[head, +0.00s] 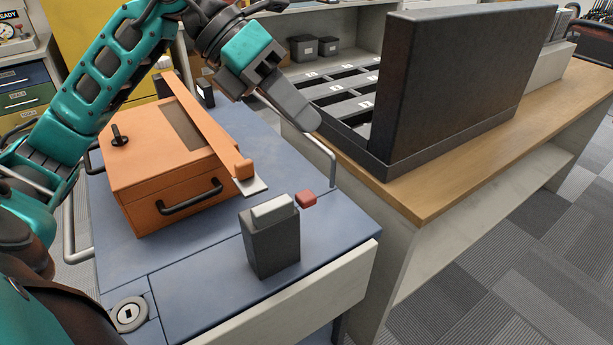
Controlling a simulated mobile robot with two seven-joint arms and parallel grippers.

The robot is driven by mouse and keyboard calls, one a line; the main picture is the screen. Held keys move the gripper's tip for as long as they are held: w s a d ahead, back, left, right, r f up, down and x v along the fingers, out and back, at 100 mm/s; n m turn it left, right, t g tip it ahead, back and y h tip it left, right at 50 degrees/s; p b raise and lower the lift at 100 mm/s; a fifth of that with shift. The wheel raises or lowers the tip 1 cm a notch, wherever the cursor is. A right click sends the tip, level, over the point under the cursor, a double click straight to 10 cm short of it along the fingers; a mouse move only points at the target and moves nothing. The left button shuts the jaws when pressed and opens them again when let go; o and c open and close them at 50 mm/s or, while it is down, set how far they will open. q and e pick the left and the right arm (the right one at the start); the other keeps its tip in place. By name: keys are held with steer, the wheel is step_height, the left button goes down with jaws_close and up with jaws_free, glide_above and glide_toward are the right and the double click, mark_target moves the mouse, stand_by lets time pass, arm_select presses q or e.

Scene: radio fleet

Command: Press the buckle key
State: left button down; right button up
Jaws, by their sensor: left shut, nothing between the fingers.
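The buckle (272,240) is a dark grey block standing upright near the front of the blue cart top, with a pale grey piece on its top. An orange strap (207,130) runs over the orange case (165,175) and ends in a flat metal tongue (253,186), apart from the buckle. My left gripper (306,120) is shut and empty, above and behind the red key, over the cart's far right side. My right gripper is not in view.
The case has black handles and a black knob. A metal rail (329,160) edges the cart's right side. A wooden workbench (480,150) with a tall dark panel (450,85) and sectioned trays (350,95) stands to the right.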

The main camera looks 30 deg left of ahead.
arm_select(q)
steer(key=b, duration=0.7)
glide_above(299, 193)
step_height(299, 193, down, 8)
steer(key=shift+r, duration=0.15)
steer(key=shift+f+b, duration=0.4)
steer(key=shift+f, duration=0.15)
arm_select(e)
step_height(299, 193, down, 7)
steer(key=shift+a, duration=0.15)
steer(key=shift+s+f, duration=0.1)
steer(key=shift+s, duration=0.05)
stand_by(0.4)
arm_select(q)
steer(key=shift+f, duration=0.1)
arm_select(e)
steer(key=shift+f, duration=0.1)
arm_select(q)
steer(key=shift+f+b, duration=0.3)
steer(key=shift+b, duration=0.1)
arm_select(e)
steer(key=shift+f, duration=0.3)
